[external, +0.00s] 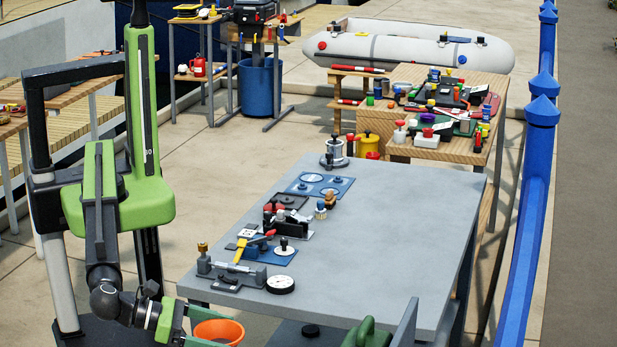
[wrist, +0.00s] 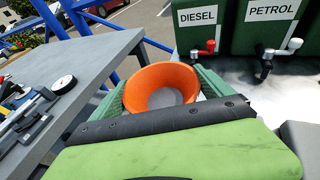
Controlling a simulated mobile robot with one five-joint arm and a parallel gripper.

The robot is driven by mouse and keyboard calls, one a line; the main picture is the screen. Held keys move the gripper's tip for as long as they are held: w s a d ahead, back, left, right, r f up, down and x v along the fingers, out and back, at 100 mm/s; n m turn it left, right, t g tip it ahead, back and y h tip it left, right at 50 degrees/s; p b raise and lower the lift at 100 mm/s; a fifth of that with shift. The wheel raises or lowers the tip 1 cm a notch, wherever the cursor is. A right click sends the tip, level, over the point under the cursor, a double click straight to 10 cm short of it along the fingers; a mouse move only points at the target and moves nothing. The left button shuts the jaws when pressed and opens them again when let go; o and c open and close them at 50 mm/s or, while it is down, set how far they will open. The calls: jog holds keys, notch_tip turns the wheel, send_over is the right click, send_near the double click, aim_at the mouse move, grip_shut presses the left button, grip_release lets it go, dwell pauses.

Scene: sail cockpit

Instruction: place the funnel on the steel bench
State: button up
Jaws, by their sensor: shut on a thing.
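An orange funnel (external: 219,331) is at the bottom of the external view, in front of the near left end of the steel bench (external: 400,240). My gripper (external: 203,327) is shut on the funnel, with a green finger on each side of it. In the wrist view the funnel (wrist: 160,88) has its wide round mouth showing, with grey inside, between the fingers of my gripper (wrist: 160,100). The bench (wrist: 75,75) is to its left there, apart from the funnel. The funnel's lower part is hidden.
The bench's left side holds a dial gauge (external: 280,284), a blue plate (external: 320,186) and several tools. Its right half is bare. Green tanks marked DIESEL (wrist: 200,30) and PETROL (wrist: 272,28) stand beyond the funnel. A blue railing (external: 530,180) runs along the right.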

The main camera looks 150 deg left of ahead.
jog(key=shift+f, duration=0.1)
dwell(0.3)
jog(key=o, duration=1.3)
jog(key=p+v, duration=0.5)
jog(key=v, duration=1.2)
jog(key=s+a+f+n+g+h+b, duration=0.2)
jog(key=s+a+f+n, duration=0.3)
jog(key=s+f, duration=0.2)
jog(key=s+a+f+n+g+h+b, duration=0.2)
jog(key=s+a+f+n+h+b, duration=0.15)
jog(key=s+f, duration=0.4)
jog(key=s+a+f+n+g+h+b, duration=0.1)
jog(key=s+f+n+g+h+b, duration=0.3)
jog(key=s+f+n, duration=0.8)
jog(key=s+r+n+t+h+p, duration=0.1)
jog(key=s+r+h+p, duration=0.1)
jog(key=r+p, duration=1.55)
jog(key=s+r+n+t+h+p, duration=0.1)
jog(key=r+h+p, duration=0.1)
jog(key=r+p, duration=1.55)
notch_tip(320, 180, down, 6)
jog(key=b, duration=0.6)
jog(key=shift+s+a, duration=0.1)
jog(key=shift+s, duration=0.05)
